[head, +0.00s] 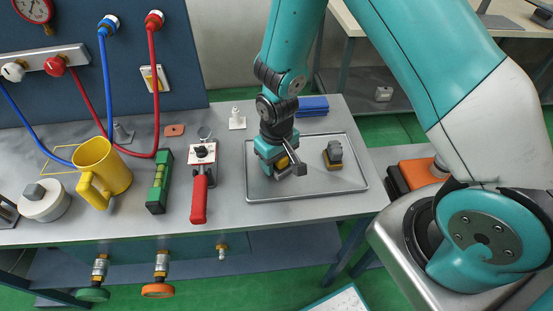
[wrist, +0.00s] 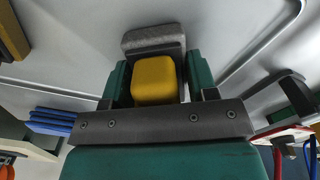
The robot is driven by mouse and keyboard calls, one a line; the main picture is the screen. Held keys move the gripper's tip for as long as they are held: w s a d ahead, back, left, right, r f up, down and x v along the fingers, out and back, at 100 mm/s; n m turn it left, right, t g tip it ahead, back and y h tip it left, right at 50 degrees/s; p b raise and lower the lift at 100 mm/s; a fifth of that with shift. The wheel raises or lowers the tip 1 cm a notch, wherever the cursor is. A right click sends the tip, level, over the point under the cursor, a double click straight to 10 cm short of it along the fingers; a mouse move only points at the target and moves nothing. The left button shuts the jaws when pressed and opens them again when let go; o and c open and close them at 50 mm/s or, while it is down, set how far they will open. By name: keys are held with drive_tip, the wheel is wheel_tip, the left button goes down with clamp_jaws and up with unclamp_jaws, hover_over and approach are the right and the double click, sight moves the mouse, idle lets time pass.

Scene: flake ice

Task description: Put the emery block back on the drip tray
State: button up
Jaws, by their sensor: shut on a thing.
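My gripper (head: 281,166) is over the left part of the drip tray (head: 318,190), a shallow grey metal tray on the bench. Its two green fingers (wrist: 156,78) are shut on the emery block (wrist: 153,82), a yellow block with a rough grey layer at its far end. In the head view only a bit of yellow (head: 282,162) shows; the gripper hides the rest. I cannot tell whether the block touches the tray. In the wrist view the tray's surface and raised rim (wrist: 262,67) show behind the block.
A dark grey piece with a brownish-yellow base (head: 333,155) stands on the tray, right of my gripper. A blue stack (head: 313,106) lies behind the tray. The tray's front middle looks clear.

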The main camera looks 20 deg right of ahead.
drive_tip(key=shift+f, duration=0.1)
drive_tip(key=o, duration=0.9)
drive_tip(key=shift+r+p, duration=3.2)
drive_tip(key=shift+r, duration=0.85)
drive_tip(key=shift+r, duration=0.1)
wheel_tip(320, 180, up, 17)
drive_tip(key=shift+r+b, duration=0.1)
drive_tip(key=shift+b, duration=1.05)
